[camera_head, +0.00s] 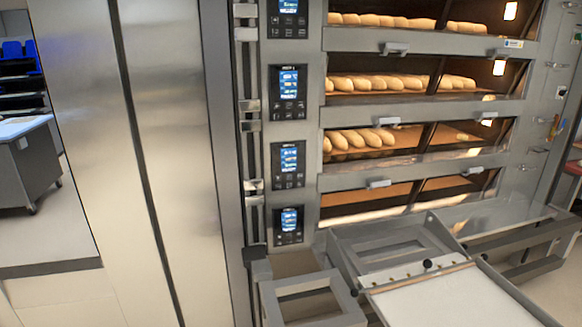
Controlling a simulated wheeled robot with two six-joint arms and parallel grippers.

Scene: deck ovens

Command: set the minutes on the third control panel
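Several dark control panels with lit blue screens stand in a column on the left side of the deck oven. The top panel (288,18) is cut by the upper picture edge. Below it are the second panel (288,92), the third panel from the top (288,165) and the lowest panel (289,225). Each has a screen with small buttons under it. The digits are too small to read. Nothing covers the third panel. Neither of my grippers shows in this view.
The oven decks hold bread loaves (358,139) behind glass; the lowest deck (365,200) looks empty. Door handles (379,183) stick out. A loader with a pale board (450,298) and grey frames (310,300) stands low in front. Steel cabinet panels (165,130) are at left.

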